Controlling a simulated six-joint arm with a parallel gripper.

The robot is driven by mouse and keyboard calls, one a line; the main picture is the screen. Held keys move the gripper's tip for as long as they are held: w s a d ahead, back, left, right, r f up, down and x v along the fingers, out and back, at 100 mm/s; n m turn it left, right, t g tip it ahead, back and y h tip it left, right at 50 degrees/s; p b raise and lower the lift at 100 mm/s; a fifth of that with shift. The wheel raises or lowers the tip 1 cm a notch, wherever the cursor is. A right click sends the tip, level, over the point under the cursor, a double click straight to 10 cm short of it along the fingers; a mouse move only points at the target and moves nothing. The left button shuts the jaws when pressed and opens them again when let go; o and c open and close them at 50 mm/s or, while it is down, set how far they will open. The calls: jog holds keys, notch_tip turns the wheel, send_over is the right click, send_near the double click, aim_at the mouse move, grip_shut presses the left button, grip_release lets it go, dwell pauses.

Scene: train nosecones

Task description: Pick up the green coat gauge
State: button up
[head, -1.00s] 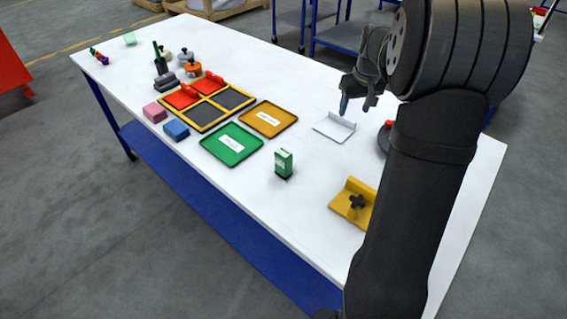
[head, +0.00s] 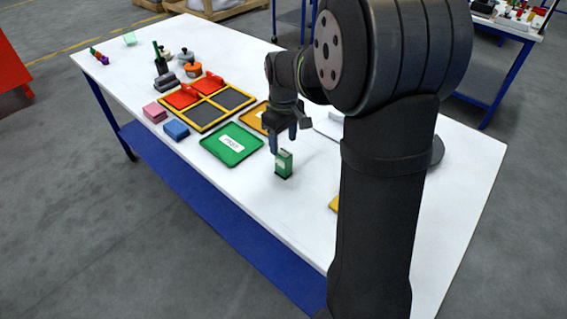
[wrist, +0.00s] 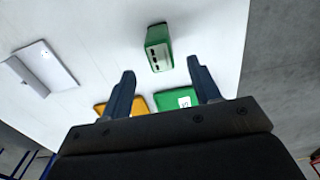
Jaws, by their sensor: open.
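The green coat gauge (head: 284,163) is a small upright green block with a pale label, standing on the white table in front of the green tray. In the wrist view the gauge (wrist: 158,50) shows its top with dark slots, beyond the fingertips and roughly midway between them. My gripper (head: 283,145) hangs above and just behind the gauge in the head view, pointing down. In the wrist view my gripper (wrist: 164,75) has its two fingers apart with nothing between them.
The green tray (head: 231,144) lies left of the gauge, with the orange tray (wrist: 98,109) partly hidden behind my gripper. A white bracket (wrist: 40,68) stands to one side. A yellow fixture (head: 334,204) is mostly hidden by my arm. The table is bare in front of the gauge.

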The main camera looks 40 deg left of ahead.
aim_at(283, 162)
notch_tip(283, 162, down, 9)
jog(key=shift+f, duration=0.1)
dwell(0.4)
jog(key=shift+c, duration=0.3)
jog(key=c, duration=1.1)
